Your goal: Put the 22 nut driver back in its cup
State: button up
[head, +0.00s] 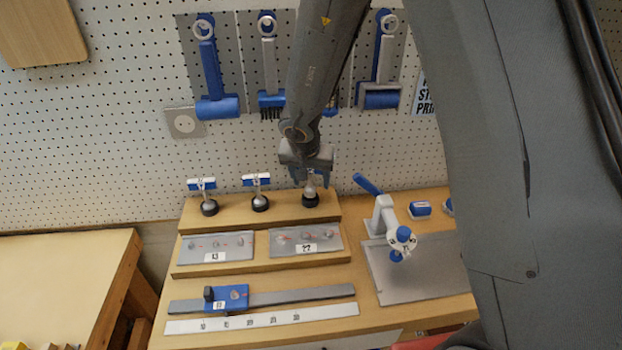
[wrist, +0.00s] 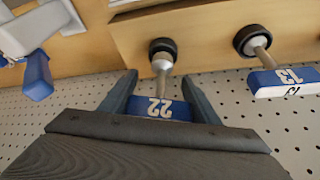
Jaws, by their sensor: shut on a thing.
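The 22 nut driver (wrist: 160,107) has a blue handle with a white 22 and a grey metal shaft. My gripper (wrist: 158,88) is shut on its handle, one finger on each side. The shaft runs to a black round cup (wrist: 163,46), which in the head view (head: 311,201) is the rightmost on the wooden shelf. The shaft's lower end (head: 310,188) appears at the cup's mouth; I cannot tell how deep it sits. In the head view my gripper (head: 311,178) is just above that cup and mostly hides the handle.
Two other T-handled drivers stand in cups to the left, the middle one (head: 256,180) and the far left one (head: 202,184). Grey plates labelled 13 (head: 216,247) and 22 (head: 306,241) lie in front. A blue-handled clamp press (head: 384,215) stands close on the right.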

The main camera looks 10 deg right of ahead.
jog(key=shift+f+b, duration=0.75)
jog(key=shift+f, duration=0.5)
dwell(0.3)
jog(key=o, duration=1.3)
jog(key=shift+o, duration=0.2)
jog(key=p+v, duration=0.2)
jog(key=v, duration=0.6)
jog(key=shift+f, duration=0.1)
